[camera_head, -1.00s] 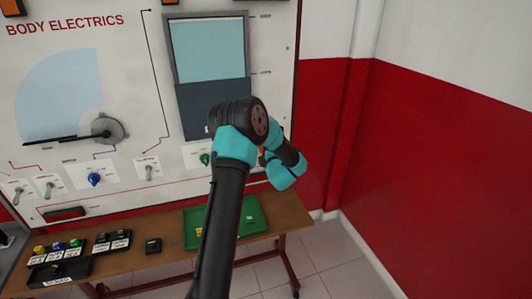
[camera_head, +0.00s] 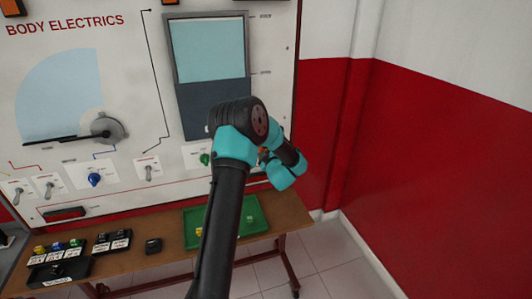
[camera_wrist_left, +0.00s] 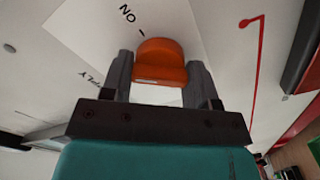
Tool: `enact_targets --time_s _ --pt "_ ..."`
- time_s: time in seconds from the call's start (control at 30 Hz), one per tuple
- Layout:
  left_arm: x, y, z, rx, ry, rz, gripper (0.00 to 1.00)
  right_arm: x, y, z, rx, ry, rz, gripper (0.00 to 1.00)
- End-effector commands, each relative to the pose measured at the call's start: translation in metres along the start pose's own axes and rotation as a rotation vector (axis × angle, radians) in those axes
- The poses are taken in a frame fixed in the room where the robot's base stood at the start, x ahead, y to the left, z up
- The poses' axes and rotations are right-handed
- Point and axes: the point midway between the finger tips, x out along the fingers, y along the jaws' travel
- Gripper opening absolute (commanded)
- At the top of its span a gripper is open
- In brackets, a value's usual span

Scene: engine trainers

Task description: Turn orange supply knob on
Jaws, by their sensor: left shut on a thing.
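The orange supply knob (camera_wrist_left: 162,60) sits on a white label card on the panel in the left wrist view. The upside-down word ON and a short tick mark are printed close to the knob. My left gripper (camera_wrist_left: 160,72) is shut on the knob, with one grey finger on each side of it. Part of the word SUPPLY shows at the left. In the head view my own arm hides most of the knob and of the gripper. My right gripper is in neither view.
The Body Electrics panel (camera_head: 60,60) carries a green knob (camera_head: 205,159), a blue knob (camera_head: 95,180) and several toggle switches. Below it, a wooden table (camera_head: 170,262) holds a green tray (camera_head: 255,213) and small black modules. Open floor lies at the right.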

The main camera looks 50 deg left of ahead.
Motion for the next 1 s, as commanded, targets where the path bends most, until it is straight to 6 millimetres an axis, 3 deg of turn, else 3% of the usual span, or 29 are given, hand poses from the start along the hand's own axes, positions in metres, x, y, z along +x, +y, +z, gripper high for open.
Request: enact_targets --time_s 0.7,1.0 --pt "-0.0002 -0.0002 0.0001 0.665 0.000 0.000 0.31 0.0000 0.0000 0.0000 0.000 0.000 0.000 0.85" --pt "-0.0002 -0.0002 0.0001 0.846 0.000 0.000 0.31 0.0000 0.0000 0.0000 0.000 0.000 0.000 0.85"
